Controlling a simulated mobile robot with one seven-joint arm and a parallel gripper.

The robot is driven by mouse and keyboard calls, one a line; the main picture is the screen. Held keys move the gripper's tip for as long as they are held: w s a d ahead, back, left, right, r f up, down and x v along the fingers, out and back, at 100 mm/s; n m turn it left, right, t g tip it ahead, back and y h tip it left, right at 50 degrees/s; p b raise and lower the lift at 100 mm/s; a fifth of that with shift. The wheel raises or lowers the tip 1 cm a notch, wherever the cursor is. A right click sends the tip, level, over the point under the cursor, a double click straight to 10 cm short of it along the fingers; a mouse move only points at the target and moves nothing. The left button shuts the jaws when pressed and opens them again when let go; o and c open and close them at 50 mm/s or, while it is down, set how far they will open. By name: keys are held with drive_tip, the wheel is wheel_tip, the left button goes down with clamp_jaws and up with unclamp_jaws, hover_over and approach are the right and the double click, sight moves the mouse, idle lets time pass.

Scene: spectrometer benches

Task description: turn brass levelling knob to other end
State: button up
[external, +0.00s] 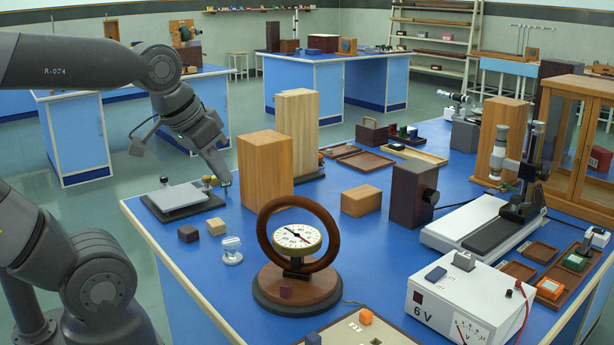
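A small levelling stand with a grey plate (181,196) on a dark base sits at the left edge of the blue bench. A brass knob (208,181) shows at its right back corner. Another small upright fitting (164,181) stands at the back left of the plate. My gripper (225,182) points down just right of the brass knob, close to it. Whether it touches the knob cannot be made out. The fingertips are small and dark here, and their opening does not show.
A tall wooden block (265,170) stands close to the right of my gripper. Two small cubes, dark (188,233) and light (216,226), and a glass piece (231,250) lie in front. A round dial instrument (297,240) stands farther forward.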

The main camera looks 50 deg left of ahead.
drive_tip(key=o, duration=0.4)
drive_tip(key=w+a+n, duration=0.1)
drive_tip(key=w+a+r+n, duration=0.1)
drive_tip(key=w, duration=0.1)
drive_tip(key=w+a+r+n, duration=0.1)
drive_tip(key=shift+w+r+n+g, duration=0.25)
drive_tip(key=shift+w+n+g, duration=0.05)
drive_tip(key=shift+w, duration=0.05)
drive_tip(key=o, duration=0.5)
drive_tip(key=w+a+n, duration=0.2)
drive_tip(key=w+a+r+n, duration=0.1)
drive_tip(key=w+a, duration=0.1)
drive_tip(key=w+a+r+n, duration=0.1)
drive_tip(key=w+a+n, duration=0.1)
drive_tip(key=shift+w+a+n+g, duration=0.15)
drive_tip(key=shift+w+n+g, duration=0.15)
drive_tip(key=shift+g, duration=0.1)
drive_tip(key=n+g, duration=0.4)
drive_tip(key=n, duration=2)
hover_over(206, 177)
wheel_tip(206, 177, down, 18)
wheel_tip(206, 177, down, 10)
drive_tip(key=shift+r, duration=0.15)
drive_tip(key=shift+c, duration=0.2)
drive_tip(key=c, duration=0.9)
